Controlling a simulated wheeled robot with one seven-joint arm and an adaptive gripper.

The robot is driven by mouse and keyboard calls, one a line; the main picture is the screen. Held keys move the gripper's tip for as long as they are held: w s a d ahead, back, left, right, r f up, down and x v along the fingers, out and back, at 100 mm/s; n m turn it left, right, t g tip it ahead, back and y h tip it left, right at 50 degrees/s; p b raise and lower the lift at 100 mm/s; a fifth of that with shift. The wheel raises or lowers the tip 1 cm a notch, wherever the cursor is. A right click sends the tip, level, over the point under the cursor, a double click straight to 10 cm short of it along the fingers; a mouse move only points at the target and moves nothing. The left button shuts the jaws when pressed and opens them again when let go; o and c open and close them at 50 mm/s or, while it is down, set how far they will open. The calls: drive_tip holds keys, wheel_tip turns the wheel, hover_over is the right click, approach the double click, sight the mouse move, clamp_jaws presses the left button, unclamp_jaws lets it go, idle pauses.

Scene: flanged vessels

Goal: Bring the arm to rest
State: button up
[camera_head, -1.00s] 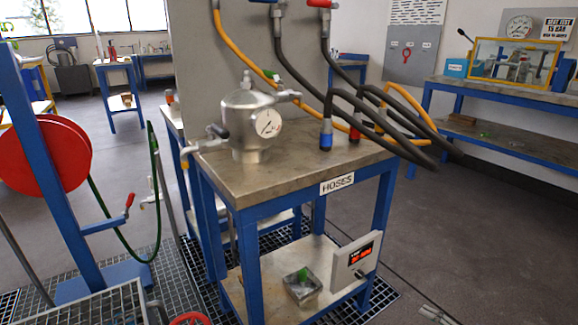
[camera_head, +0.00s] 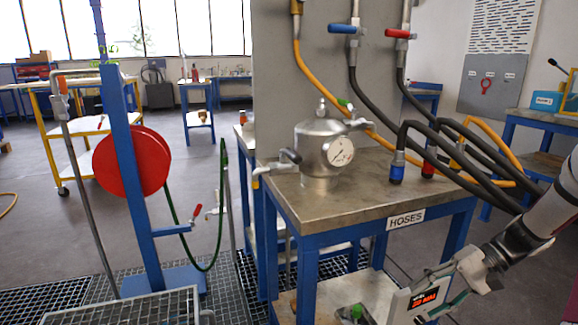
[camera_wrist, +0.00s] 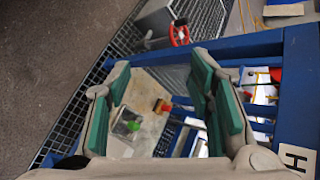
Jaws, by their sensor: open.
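My gripper (camera_head: 436,298) shows at the lower right of the head view, on my arm, pointing down and left in front of the HOSES bench (camera_head: 420,195). In the wrist view my gripper (camera_wrist: 160,105) has its two green-padded fingers well apart, with nothing between the pads. Beyond them lies the bench's lower shelf, with a small metal box with a green part (camera_wrist: 127,122) on it. The steel vessel with a gauge (camera_head: 322,155) stands upright on the bench top, away from my gripper.
Black and orange hoses (camera_head: 468,165) arch over the bench's right side, close to my arm. A red hose reel (camera_head: 132,160) stands left. Floor grating (camera_head: 130,280) lies in front.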

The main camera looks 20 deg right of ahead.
drive_tip(key=s+a+r+n+g+h, duration=0.2)
drive_tip(key=s+a+r+h, duration=0.1)
drive_tip(key=a+r, duration=0.45)
drive_tip(key=s+a+r+n+g+h, duration=0.2)
drive_tip(key=s+a+r+h, duration=0.15)
drive_tip(key=a+r, duration=0.4)
drive_tip(key=s+a+n+t+h, duration=0.15)
drive_tip(key=s+a, duration=0.25)
drive_tip(key=s, duration=0.4)
drive_tip(key=s+a+n+h, duration=0.2)
drive_tip(key=s+a, duration=0.2)
drive_tip(key=s, duration=0.4)
wheel_tip(320, 180, up, 36)
drive_tip(key=t+p, duration=0.4)
drive_tip(key=p, duration=2.9)
drive_tip(key=shift+s+d, duration=0.2)
drive_tip(key=shift+d, duration=0.1)
drive_tip(key=shift+t, duration=0.25)
